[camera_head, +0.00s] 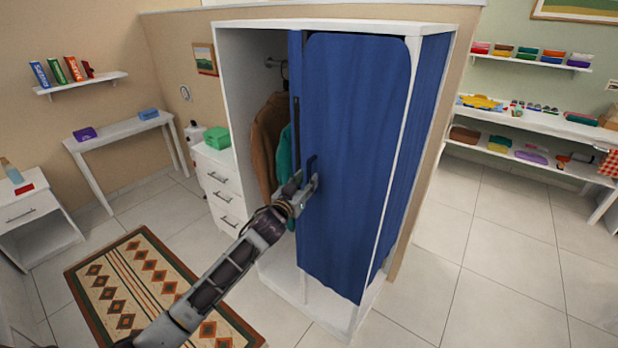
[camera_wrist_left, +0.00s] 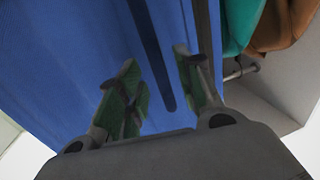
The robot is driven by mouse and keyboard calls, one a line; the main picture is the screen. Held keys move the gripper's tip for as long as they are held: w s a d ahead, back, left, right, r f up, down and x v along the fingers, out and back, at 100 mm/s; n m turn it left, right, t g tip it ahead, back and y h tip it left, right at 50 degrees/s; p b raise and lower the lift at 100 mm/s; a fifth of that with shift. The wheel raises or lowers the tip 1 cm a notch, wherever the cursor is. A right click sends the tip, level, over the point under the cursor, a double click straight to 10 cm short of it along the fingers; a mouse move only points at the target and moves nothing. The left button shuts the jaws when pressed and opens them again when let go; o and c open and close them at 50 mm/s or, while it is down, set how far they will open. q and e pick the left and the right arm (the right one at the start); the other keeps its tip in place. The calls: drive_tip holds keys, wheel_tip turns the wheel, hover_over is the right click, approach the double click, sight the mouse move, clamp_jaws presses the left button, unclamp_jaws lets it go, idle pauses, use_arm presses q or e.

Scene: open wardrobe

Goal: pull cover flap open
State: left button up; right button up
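The blue cover flap (camera_head: 355,150) hangs over the front of the white wardrobe (camera_head: 240,90); its left side stands open, showing clothes inside. A small dark blue tab (camera_head: 311,165) sits near the flap's left edge. My left gripper (camera_head: 309,182) is at that edge, close to the tab. In the left wrist view, my left gripper (camera_wrist_left: 158,75) has its green-padded fingers apart, with the blue cloth (camera_wrist_left: 75,70) ahead. A dark blue strip (camera_wrist_left: 158,60) runs between the fingers; I cannot tell whether they touch it. My right gripper is not in view.
Brown (camera_head: 268,140) and teal (camera_head: 285,155) garments hang inside the wardrobe. A white drawer unit (camera_head: 222,185) stands left of it. A patterned rug (camera_head: 150,285) lies on the floor at left. Shelves (camera_head: 530,125) stand at right. The tiled floor right of the wardrobe is clear.

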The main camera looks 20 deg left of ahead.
use_arm(q)
drive_tip(key=shift+w+d, duration=0.2)
drive_tip(key=shift+w, duration=1.15)
clamp_jaws()
